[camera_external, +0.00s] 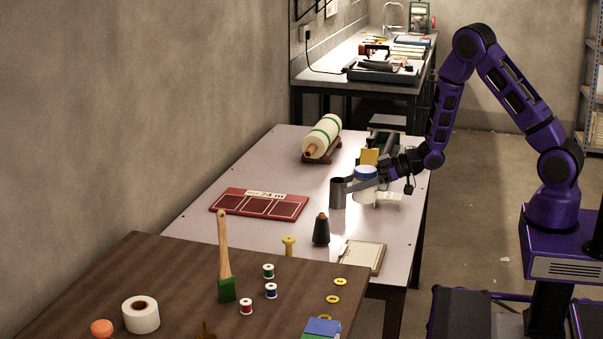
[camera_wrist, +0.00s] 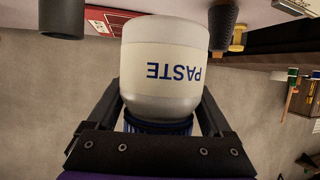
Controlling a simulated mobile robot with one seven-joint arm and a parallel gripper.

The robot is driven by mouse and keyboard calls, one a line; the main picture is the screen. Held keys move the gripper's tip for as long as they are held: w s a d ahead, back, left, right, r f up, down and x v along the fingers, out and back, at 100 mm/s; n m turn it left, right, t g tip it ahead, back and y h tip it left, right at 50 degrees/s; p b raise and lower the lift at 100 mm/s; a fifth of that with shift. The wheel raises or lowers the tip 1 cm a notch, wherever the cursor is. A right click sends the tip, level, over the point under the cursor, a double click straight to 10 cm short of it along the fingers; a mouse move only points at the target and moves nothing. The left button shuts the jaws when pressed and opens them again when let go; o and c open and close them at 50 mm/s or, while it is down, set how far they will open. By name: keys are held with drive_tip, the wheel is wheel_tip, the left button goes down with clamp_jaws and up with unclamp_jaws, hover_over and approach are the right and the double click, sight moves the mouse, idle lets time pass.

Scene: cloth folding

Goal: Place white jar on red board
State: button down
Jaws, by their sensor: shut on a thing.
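The white jar (camera_external: 364,191) has a blue lid and stands upright in the external view. In the wrist view the jar (camera_wrist: 162,55) fills the middle, with an upside-down "PASTE" label. My gripper (camera_wrist: 162,92) is shut on it, one black finger on each side near the lid. In the external view my gripper (camera_external: 357,184) reaches in from the right, over the right part of the pale table. I cannot tell how far the jar is above the tabletop. The red board (camera_external: 260,203) lies flat to the left, with several framed panels and a pale label strip.
A grey metal cup (camera_external: 338,193) stands just left of the jar, between it and the board. A dark cone (camera_external: 321,230) stands in front. A cloth roll (camera_external: 322,137) lies behind. The pale table (camera_external: 190,219) is bare around the board.

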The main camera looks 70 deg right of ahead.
drive_tip(key=shift+w+r, duration=0.25)
drive_tip(key=shift+r, duration=0.35)
drive_tip(key=w+y, duration=0.1)
drive_tip(key=w, duration=1.6)
drive_tip(key=r+h, duration=0.1)
hover_over(265, 209)
wheel_tip(265, 209, down, 9)
drive_tip(key=shift+d+f+b, duration=0.1)
drive_tip(key=shift+d+b, duration=0.05)
drive_tip(key=shift+b, duration=0.95)
drive_tip(key=shift+f, duration=0.15)
unclamp_jaws()
